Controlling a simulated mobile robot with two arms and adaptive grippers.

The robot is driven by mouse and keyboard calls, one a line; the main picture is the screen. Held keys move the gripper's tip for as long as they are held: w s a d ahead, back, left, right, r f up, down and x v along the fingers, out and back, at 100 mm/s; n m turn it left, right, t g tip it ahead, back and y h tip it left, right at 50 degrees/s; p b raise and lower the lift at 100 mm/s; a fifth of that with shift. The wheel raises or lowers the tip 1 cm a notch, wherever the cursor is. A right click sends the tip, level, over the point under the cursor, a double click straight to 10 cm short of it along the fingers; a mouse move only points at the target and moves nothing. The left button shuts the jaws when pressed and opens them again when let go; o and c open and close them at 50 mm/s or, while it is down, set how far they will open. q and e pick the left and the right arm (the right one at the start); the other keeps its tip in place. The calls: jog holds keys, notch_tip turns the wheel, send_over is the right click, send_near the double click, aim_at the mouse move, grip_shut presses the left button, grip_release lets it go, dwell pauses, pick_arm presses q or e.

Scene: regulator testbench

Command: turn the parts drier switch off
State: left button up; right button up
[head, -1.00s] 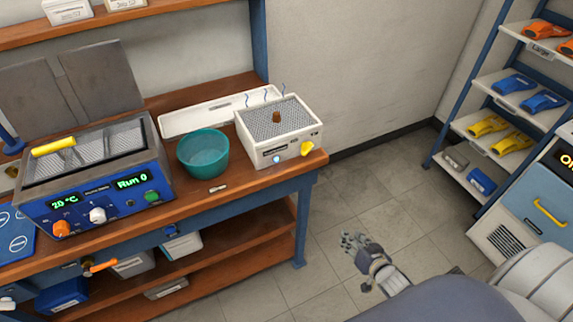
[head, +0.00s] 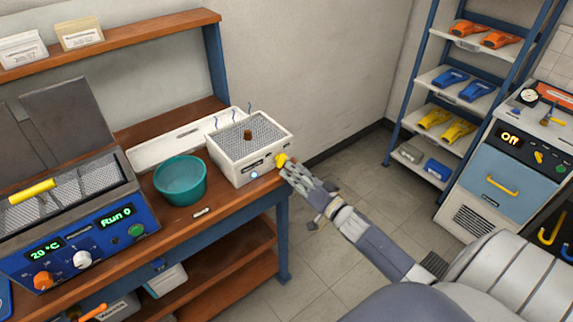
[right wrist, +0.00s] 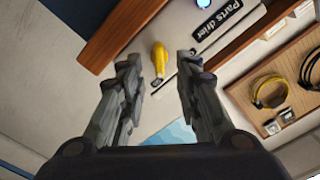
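The parts drier (head: 250,145) is a white box with a mesh top, standing at the right end of the wooden bench. A small brown part lies on its mesh. Its yellow switch (head: 281,160) is on the front face near the right corner, and a blue light shows left of it. In the right wrist view the yellow switch (right wrist: 159,60) lies ahead between my fingertips, beside the "Parts drier" label (right wrist: 216,20). My right gripper (head: 293,173) is open, its fingertips close to the switch; contact cannot be told. My left gripper is not in view.
A teal bowl (head: 181,181) stands left of the drier, and a blue machine (head: 75,225) with a lid stands farther left. A white tray (head: 165,148) lies behind the bowl. Floor right of the bench is clear up to the shelf rack (head: 440,100).

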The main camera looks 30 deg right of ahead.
aim_at(284, 163)
jog(key=shift+w+a, duration=0.15)
jog(key=shift+w, duration=1.9)
grip_shut()
